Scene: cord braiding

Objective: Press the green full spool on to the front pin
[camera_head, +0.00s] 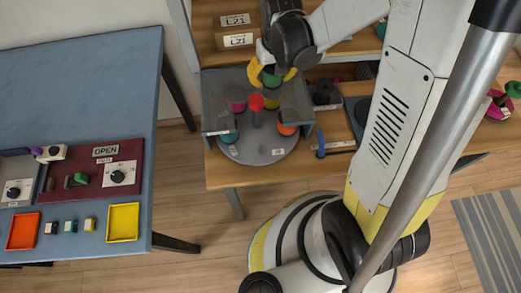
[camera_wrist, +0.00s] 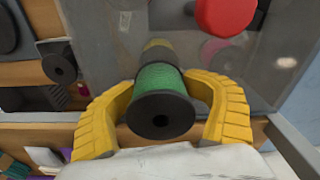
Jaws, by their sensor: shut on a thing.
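My gripper (camera_head: 273,77) is shut on the green full spool (camera_head: 271,80) at the back of the round grey turntable (camera_head: 262,153). In the wrist view, yellow fingers curve round both sides of the green spool (camera_wrist: 162,88), with its black holed flange facing the camera. A yellow spool (camera_head: 271,99) shows beyond it, nearly in line with it in the wrist view. I cannot tell whether the green spool touches a pin or hangs above one. The front pin cannot be made out.
A red knob (camera_head: 256,102) stands mid-turntable. Magenta (camera_head: 236,99), teal (camera_head: 228,131) and orange (camera_head: 287,123) spools surround it. Grey panels wall the turntable's back and sides. A black spool (camera_head: 324,92) stands to the right. A blue table (camera_head: 80,90) with a control panel is at left.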

